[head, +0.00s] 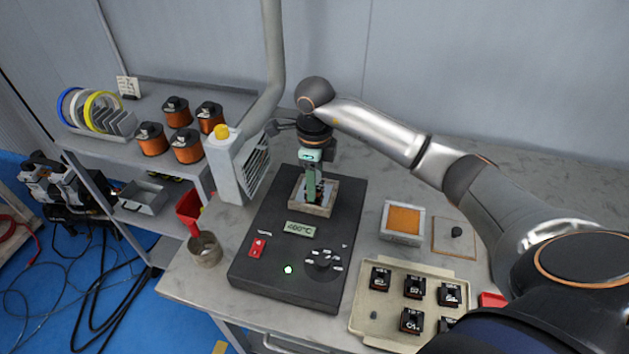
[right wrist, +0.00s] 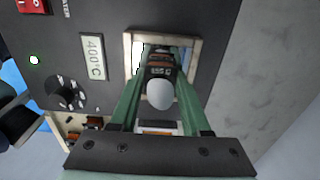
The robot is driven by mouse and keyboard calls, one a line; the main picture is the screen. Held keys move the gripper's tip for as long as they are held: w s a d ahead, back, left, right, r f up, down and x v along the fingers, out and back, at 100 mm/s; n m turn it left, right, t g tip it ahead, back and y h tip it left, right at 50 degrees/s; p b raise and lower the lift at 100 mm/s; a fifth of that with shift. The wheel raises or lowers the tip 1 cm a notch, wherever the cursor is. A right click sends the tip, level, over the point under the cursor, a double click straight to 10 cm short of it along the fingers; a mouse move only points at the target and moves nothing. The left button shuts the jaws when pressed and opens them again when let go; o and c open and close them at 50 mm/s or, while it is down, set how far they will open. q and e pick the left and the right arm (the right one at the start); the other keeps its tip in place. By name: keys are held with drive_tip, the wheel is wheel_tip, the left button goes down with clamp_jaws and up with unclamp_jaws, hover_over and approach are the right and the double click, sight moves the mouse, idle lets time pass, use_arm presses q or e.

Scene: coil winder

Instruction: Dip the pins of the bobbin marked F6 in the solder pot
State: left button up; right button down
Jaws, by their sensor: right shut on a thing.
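The solder pot (head: 280,258) is a dark box with a 400 °C display, a red switch and a lit green lamp. Its square well has a pale frame (head: 324,208), also seen in the right wrist view (right wrist: 196,50). My right gripper (head: 311,192) points down over the well, its green fingers shut on a small dark bobbin (right wrist: 159,71). The bobbin's label is too small to read surely. It sits within the frame's outline, but I cannot tell whether its pins touch the solder. A pale rounded shape partly covers it in the wrist view. My left gripper is not in view.
A beige tray (head: 376,338) with several dark bobbins lies at front right. Behind it stand an orange-topped box (head: 403,220) and a board (head: 440,246) with a small dark lump. The fume extractor (head: 232,170) and a cup (head: 205,250) stand left of the pot.

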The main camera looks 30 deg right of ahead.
drive_tip(key=shift+r, duration=0.1)
drive_tip(key=shift+r+p, duration=2.05)
drive_tip(key=shift+r, duration=0.65)
